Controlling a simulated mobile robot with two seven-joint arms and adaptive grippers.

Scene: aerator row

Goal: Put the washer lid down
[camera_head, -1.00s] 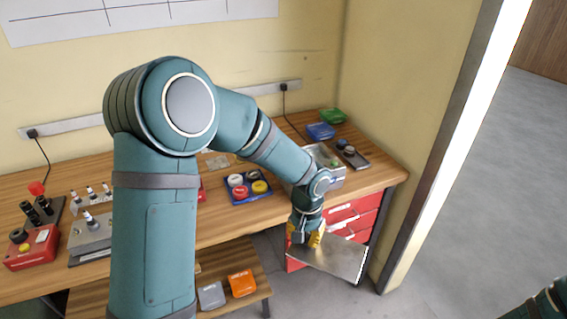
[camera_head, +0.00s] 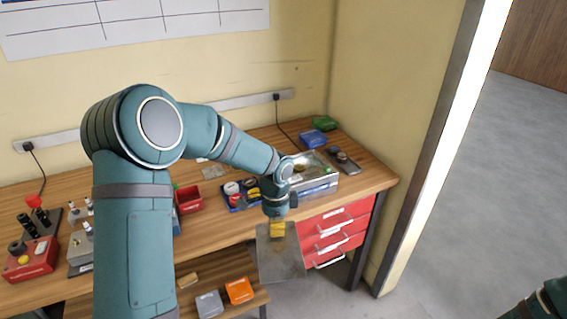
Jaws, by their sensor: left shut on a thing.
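The washer lid is a flat grey metal plate (camera_head: 282,258). It hangs tilted in front of the wooden workbench (camera_head: 222,238), over the bench's front edge and beside the red drawers. My left gripper (camera_head: 278,230), with yellow fingers, is shut on the lid's upper edge. A metal box with an open top (camera_head: 318,184), likely the washer, stands on the bench just behind and right of my left gripper. My right gripper is not seen; only a bit of my right arm shows at the lower right corner.
A blue tray of coloured caps (camera_head: 232,203) and a red bin (camera_head: 189,200) stand left of the gripper. A low wooden shelf (camera_head: 255,303) holds an orange box (camera_head: 239,290) and a grey box (camera_head: 209,304). Red drawers (camera_head: 335,225) are below right. Open floor lies right of the door frame.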

